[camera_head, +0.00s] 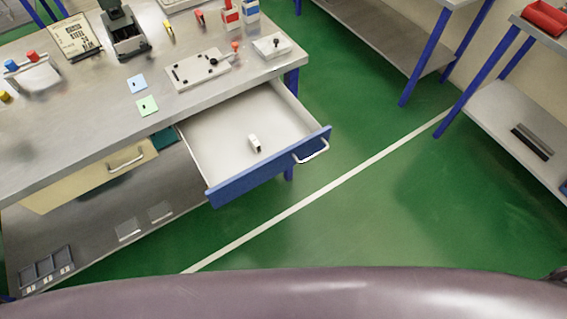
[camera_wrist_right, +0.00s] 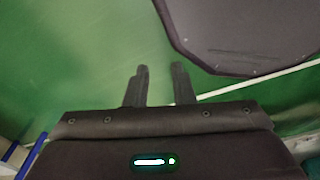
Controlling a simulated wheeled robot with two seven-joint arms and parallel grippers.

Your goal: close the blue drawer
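The blue drawer (camera_head: 262,176) is pulled out from under the grey workbench, and its white interior shows. Its silver handle (camera_head: 312,153) is at the right part of the blue front. A small white object (camera_head: 254,143) lies inside the drawer. My right gripper (camera_wrist_right: 160,70) shows in the right wrist view with its two dark fingers apart and nothing between them. Green floor lies behind them, and the drawer is not visible in that view. Neither gripper shows in the head view.
The workbench (camera_head: 60,125) carries a white plate with knobs (camera_head: 198,69), coloured cards and small fixtures. A shut cream drawer (camera_head: 90,185) is left of the blue one. Other benches stand at the right. Green floor (camera_head: 400,200) in front of the blue drawer is clear.

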